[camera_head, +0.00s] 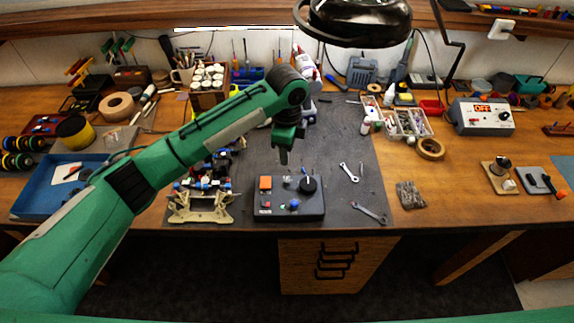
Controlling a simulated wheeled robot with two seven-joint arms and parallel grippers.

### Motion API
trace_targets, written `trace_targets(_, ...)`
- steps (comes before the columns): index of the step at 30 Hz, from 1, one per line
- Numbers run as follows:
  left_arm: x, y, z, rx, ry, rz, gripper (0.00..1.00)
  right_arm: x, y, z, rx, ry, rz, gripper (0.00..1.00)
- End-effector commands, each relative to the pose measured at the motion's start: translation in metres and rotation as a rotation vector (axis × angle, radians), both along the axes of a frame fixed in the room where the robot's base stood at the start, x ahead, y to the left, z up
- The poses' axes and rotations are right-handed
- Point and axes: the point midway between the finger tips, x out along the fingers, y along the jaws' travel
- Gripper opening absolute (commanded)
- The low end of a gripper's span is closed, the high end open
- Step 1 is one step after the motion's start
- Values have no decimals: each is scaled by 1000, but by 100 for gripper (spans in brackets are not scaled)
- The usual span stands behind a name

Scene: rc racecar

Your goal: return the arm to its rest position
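My green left arm reaches in from the lower left across the bench. Its gripper (284,157) points down over the dark mat, just behind a black control box (272,209). The fingers look narrow and edge-on, so I cannot tell whether they are apart; no held object shows. My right gripper is not in view.
A car chassis (201,206) stands left of the control box, partly behind my arm. Two wrenches (349,172) lie on the mat (335,135). A black lamp (360,20) hangs overhead. A blue tray (45,190) is at left, and a power supply (482,116) is at right.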

Motion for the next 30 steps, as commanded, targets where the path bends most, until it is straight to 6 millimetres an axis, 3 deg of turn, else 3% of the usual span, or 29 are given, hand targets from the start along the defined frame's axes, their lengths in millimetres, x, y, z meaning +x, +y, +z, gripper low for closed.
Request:
trace_targets(6,0,0,16,0,-1,1,39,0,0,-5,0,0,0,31)
trace_targets(21,0,0,17,-1,0,1,39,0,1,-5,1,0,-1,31)
trace_targets(26,-12,-5,4,-34,5,20,39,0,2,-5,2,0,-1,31)
trace_targets(30,-37,-13,-19,-109,10,83,39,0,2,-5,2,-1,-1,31)
